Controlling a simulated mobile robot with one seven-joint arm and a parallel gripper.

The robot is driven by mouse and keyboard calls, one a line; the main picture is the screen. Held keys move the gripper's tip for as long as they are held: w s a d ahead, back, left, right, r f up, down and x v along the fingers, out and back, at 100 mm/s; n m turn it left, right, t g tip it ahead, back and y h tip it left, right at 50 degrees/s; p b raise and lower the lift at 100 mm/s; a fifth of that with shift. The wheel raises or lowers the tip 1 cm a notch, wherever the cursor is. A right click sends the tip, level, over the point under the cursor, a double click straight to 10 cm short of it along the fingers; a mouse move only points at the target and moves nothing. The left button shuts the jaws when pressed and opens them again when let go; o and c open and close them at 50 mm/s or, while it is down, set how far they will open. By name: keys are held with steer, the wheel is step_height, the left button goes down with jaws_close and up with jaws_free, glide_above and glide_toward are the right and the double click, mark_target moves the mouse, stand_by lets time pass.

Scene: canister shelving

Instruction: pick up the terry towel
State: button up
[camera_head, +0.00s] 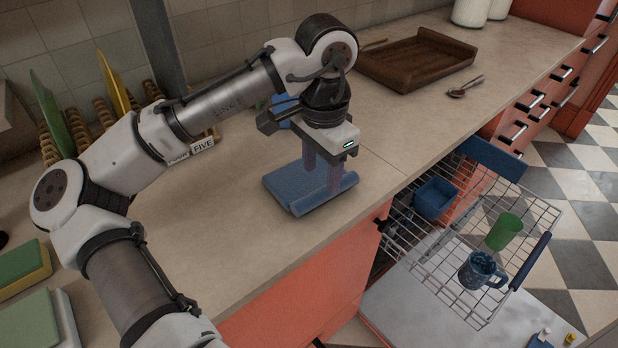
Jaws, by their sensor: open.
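The terry towel (285,188) looks like a blue folded cloth lying on the beige counter near its front edge. It has a thick rolled or folded part along its front right side. My gripper (322,178) is directly above it, pointing down and open. Its two fingers come down at the towel, one towards the back and one towards the front. Whether the fingertips touch the cloth, I cannot tell. Part of the towel is hidden behind the fingers.
A brown wooden tray (415,62) and a spoon (465,87) lie further back on the counter. A dish rack with plates (113,82) stands at the left. Below the counter, an open dishwasher basket (440,262) holds a green cup (503,232) and a blue mug (478,271).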

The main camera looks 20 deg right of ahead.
mark_target(320, 191)
step_height(320, 191, down, 4)
steer(key=shift+a+f+p, duration=0.1)
steer(key=shift+f+p, duration=0.1)
steer(key=shift+p, duration=0.1)
steer(key=shift+c, duration=0.4)
jaws_close()
